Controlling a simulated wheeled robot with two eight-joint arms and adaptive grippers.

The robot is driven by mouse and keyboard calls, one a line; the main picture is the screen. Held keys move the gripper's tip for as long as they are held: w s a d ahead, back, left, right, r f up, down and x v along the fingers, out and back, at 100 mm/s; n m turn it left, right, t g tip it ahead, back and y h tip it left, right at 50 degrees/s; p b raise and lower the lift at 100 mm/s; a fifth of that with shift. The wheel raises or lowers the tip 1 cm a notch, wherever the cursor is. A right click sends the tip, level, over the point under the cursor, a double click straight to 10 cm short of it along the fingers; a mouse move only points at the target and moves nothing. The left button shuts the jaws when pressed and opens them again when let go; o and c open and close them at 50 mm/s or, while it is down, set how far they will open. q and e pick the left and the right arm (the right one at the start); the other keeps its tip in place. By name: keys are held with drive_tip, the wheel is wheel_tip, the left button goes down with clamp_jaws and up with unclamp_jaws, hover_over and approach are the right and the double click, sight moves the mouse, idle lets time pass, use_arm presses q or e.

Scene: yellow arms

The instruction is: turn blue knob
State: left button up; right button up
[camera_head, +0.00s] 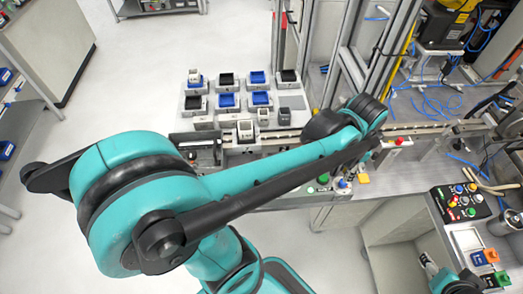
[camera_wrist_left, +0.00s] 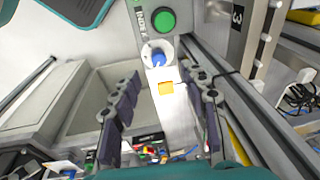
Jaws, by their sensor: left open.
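The blue knob (camera_wrist_left: 157,58) sits in a pale round collar on a narrow metal panel, below a green button (camera_wrist_left: 163,21) in the left wrist view. In the head view the blue knob (camera_head: 342,184) is small, on the front edge of the workstation. My left gripper (camera_wrist_left: 163,76) is open and empty, its dark fingers spread on either side of the panel. The knob appears ahead of the fingertips and apart from them. In the head view my left arm hides most of that gripper. My right gripper is not seen.
A metal rail runs along the panel's right side. A button box (camera_head: 463,200) stands at the right. Trays with black and blue boxes (camera_head: 228,82) stand behind my arm.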

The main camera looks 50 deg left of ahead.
use_arm(q)
drive_tip(key=s+a+n+t+b, duration=0.1)
drive_tip(key=s+a+n+t, duration=0.2)
drive_tip(key=s+n+t, duration=0.2)
drive_tip(key=shift+s+n+b, duration=0.35)
drive_tip(key=shift+s+n, duration=0.65)
drive_tip(key=shift+s, duration=0.25)
